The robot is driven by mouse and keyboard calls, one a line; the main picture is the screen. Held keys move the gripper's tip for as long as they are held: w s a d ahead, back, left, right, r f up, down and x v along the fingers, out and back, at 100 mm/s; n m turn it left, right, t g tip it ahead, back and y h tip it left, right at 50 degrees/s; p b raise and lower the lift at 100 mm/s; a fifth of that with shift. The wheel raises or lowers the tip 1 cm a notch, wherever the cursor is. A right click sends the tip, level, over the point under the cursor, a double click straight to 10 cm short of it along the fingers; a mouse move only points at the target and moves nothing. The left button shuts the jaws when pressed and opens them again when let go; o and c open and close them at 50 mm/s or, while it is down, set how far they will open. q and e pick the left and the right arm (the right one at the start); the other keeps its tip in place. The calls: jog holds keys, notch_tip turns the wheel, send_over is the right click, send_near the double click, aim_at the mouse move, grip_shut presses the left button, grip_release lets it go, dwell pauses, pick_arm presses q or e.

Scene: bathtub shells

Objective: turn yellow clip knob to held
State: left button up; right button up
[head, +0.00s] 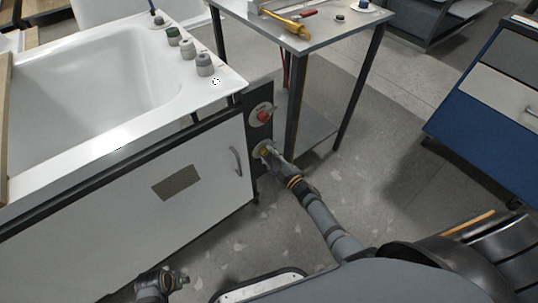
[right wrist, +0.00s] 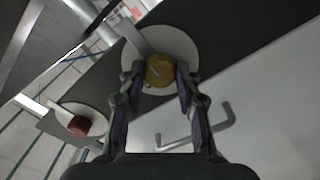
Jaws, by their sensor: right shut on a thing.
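The yellow clip knob (right wrist: 159,71) sits on a round pale plate (right wrist: 181,45) on a dark panel. In the head view the knob (head: 264,151) shows low on that panel, partly covered by my right gripper (head: 271,154). My right gripper (right wrist: 159,82) is shut on the knob, with one finger on each side of it. A small pale mark shows on the knob's face, but I cannot read its setting. My left gripper (head: 178,279) is low at the bottom of the head view, away from the panel; its jaws are too small to judge.
A red knob (head: 263,116) on its own round plate is just above the yellow one. The white tub (head: 215,88) and a cabinet with a handle (head: 236,161) are to the left. A metal table (head: 335,32) stands behind. Open floor lies to the right.

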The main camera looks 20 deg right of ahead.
dwell(0.3)
jog(key=o, duration=1.2)
jog(key=shift+c, duration=0.2)
jog(key=shift+s, duration=0.15)
jog(key=v, duration=1.1)
jog(key=shift+s+d, duration=0.15)
jog(key=shift+s, duration=0.25)
